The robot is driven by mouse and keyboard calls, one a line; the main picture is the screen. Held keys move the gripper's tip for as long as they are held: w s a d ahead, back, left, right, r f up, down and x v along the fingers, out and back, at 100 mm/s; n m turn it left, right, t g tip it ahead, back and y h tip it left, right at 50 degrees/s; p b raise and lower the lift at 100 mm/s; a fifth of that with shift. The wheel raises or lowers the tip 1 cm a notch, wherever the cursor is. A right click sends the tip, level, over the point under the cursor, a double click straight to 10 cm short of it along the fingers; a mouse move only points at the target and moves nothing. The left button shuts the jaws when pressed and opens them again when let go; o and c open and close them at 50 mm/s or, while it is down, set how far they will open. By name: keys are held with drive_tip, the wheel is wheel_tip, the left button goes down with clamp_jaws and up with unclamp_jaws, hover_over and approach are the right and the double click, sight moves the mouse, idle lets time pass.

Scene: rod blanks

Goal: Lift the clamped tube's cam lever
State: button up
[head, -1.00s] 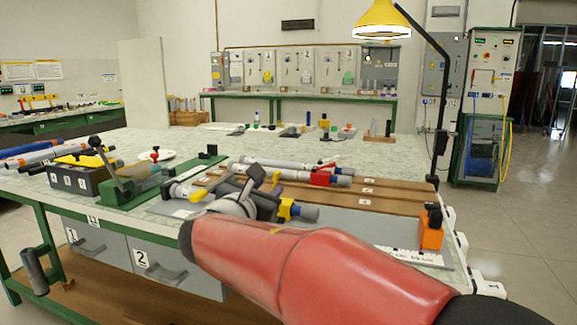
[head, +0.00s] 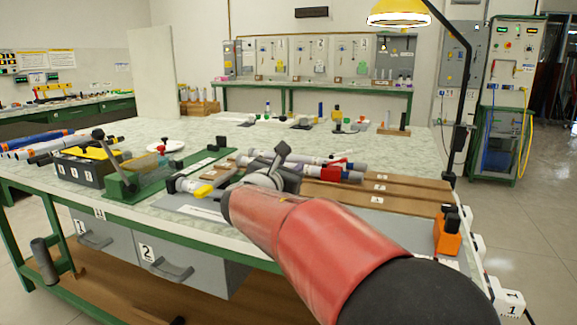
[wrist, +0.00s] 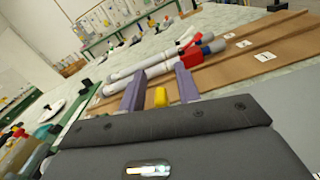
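My gripper (wrist: 160,90) shows two purple-grey fingers in the wrist view, standing apart. A yellow part (wrist: 161,98) shows between them; I cannot tell whether either finger touches it. In the head view my gripper (head: 282,160) is over the near part of the bench, partly hidden by my red arm. A grey tube (head: 187,185) with a yellow part (head: 203,191) lies low beside it, its right side hidden behind my arm. I cannot tell for certain which yellow part is the cam lever.
Grey tubes with red collars (wrist: 208,47) lie on brown boards (head: 395,187) beyond my gripper. A green fixture (head: 125,187) with a black-knobbed lever stands left. An orange block (head: 447,236) sits near the right edge. The bench's far middle is mostly clear.

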drive_tip(key=shift+c, duration=0.2)
clamp_jaws()
drive_tip(key=shift+w+a+r+n+p, duration=0.15)
drive_tip(key=shift+a+r+n+p, duration=0.2)
drive_tip(key=shift+n+p, duration=0.6)
drive_tip(key=shift+w+a+f+n+p, duration=0.1)
drive_tip(key=shift+a+f+n+p, duration=0.2)
drive_tip(key=shift+p, duration=0.3)
drive_tip(key=shift+o, duration=0.2)
unclamp_jaws()
